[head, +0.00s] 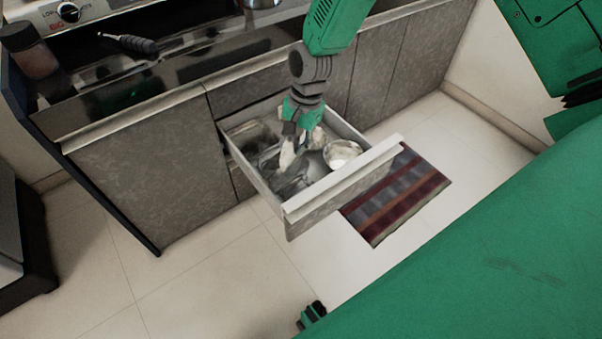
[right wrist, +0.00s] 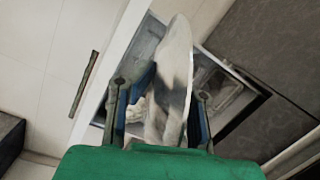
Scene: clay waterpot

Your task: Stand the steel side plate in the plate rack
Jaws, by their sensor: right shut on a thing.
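The steel side plate (right wrist: 176,75) is pale grey with dark reflections and stands nearly edge-on between the fingers of my right gripper (right wrist: 172,92). In the head view my right gripper (head: 292,132) reaches down over the open drawer, shut on the plate (head: 288,156). The plate is tilted on edge at the drawer's left part. Shiny grey shapes (head: 284,185) lie below it in the drawer; I cannot tell whether they are the plate rack, or whether the plate touches them.
The open drawer (head: 345,180) has raised walls around the gripper. A round metal bowl (head: 341,152) sits in its right part, and a container (head: 250,137) at its back left. A striped mat (head: 397,195) lies on the floor. The counter (head: 130,110) is above the cabinets.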

